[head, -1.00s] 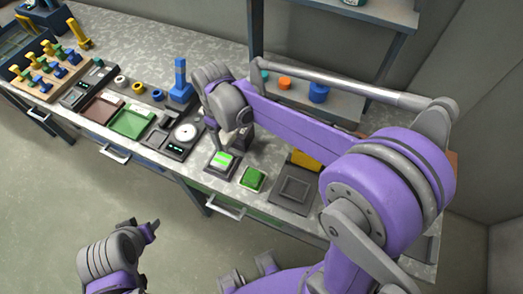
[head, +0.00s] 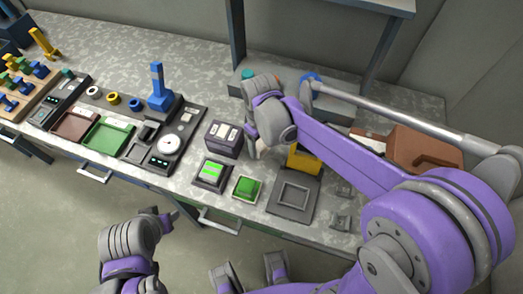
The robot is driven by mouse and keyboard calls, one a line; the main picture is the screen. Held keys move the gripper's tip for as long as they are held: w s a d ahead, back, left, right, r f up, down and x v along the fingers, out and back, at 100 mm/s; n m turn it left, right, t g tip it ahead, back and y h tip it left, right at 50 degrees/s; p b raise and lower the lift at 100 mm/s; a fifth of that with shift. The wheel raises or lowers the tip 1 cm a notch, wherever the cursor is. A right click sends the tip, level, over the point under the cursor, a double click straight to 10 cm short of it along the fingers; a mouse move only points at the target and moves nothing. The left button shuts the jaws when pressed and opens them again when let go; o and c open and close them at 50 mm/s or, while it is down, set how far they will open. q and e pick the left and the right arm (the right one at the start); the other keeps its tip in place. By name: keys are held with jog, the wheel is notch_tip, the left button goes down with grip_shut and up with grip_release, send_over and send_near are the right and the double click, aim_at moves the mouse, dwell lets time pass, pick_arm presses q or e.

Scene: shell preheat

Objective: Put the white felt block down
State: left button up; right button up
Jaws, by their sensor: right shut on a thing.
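My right gripper (head: 256,150) points down over the bench, between a dark box with pale pieces in its top (head: 223,138) and a yellow block (head: 303,159). Its wrist and arm cover most of the jaws. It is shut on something. A small pale patch shows at the jaws, but I cannot make out the white felt block clearly, nor whether it touches the bench. My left gripper (head: 170,217) is in front of the bench at the lower left, away from the objects. Its jaws are too small to read.
In front of my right gripper are a lit green display (head: 210,172), a green pad (head: 246,188) and a grey square-framed plate (head: 293,195). Red (head: 76,125) and green (head: 109,135) trays lie to the left. A brown piece (head: 420,148) lies at the right. A shelf stands behind.

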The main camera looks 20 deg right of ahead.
aim_at(261, 150)
jog(key=shift+f, duration=1.95)
jog(key=shift+f+b, duration=0.15)
jog(key=shift+b, duration=0.15)
jog(key=o, duration=1.2)
jog(key=shift+r, duration=0.3)
notch_tip(261, 150, up, 12)
jog(key=shift+f+p, duration=0.1)
jog(key=shift+p, duration=0.65)
jog(key=shift+f, duration=0.1)
